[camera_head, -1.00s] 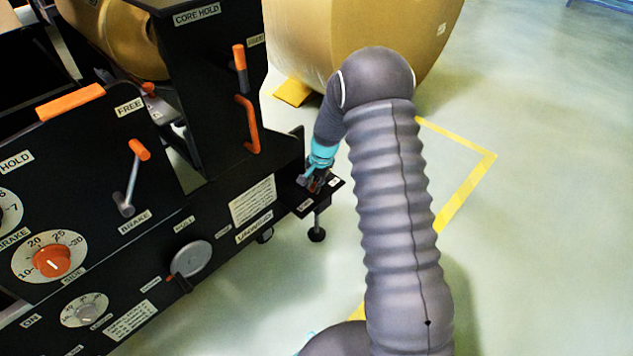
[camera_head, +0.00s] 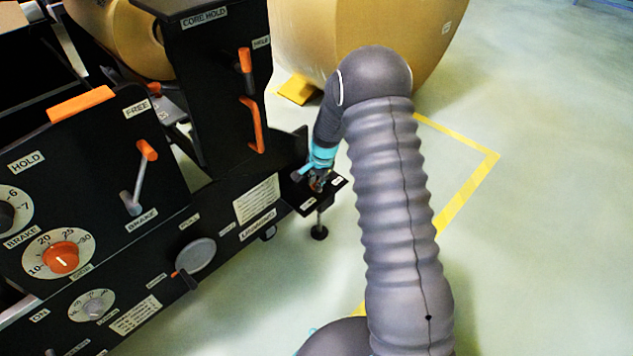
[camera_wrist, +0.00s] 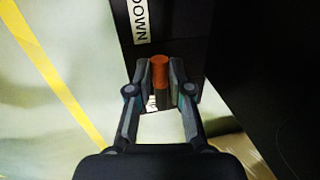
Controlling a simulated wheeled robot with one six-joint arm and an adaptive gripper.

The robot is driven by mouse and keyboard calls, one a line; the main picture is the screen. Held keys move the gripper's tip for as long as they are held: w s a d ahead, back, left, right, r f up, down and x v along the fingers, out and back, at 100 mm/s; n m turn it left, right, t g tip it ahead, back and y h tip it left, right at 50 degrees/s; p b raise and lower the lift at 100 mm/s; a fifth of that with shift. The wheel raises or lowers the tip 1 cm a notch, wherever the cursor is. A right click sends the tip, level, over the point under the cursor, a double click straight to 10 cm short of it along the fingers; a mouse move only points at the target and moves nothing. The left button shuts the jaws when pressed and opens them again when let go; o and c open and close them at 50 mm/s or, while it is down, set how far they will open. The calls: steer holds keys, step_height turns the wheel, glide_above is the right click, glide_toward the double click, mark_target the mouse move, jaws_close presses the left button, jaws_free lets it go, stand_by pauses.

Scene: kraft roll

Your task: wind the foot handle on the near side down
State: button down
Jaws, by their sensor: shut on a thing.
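The foot handle shows in the wrist view as an orange grip (camera_wrist: 160,72) between my fingers, beside a plate with a "DOWN" label (camera_wrist: 139,22). My gripper (camera_wrist: 161,85) is shut on it, with a finger on each side. In the head view my gripper (camera_head: 318,178) is small, at the black foot bracket (camera_head: 304,200) on the machine's near corner, and the handle is mostly hidden by it. Below the bracket the foot's stem and round pad (camera_head: 319,232) stand at the floor; whether the pad touches cannot be told.
The black machine (camera_head: 215,215) with dials, a brake lever (camera_head: 139,180) and orange handles fills the left. A large kraft roll (camera_head: 330,45) stands behind my arm. The floor to the right is open, with a yellow line (camera_head: 468,190).

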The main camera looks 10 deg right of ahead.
steer(key=c, duration=1.1)
jaws_free()
steer(key=shift+w+a+r, duration=0.1)
steer(key=shift+w+a, duration=0.05)
steer(key=shift+w, duration=0.05)
steer(key=shift+s, duration=0.1)
steer(key=r, duration=0.4)
steer(key=s+d+r, duration=0.1)
steer(key=r, duration=0.6)
steer(key=shift+s+d+r, duration=0.3)
steer(key=shift+s+r, duration=0.05)
steer(key=shift+s, duration=0.05)
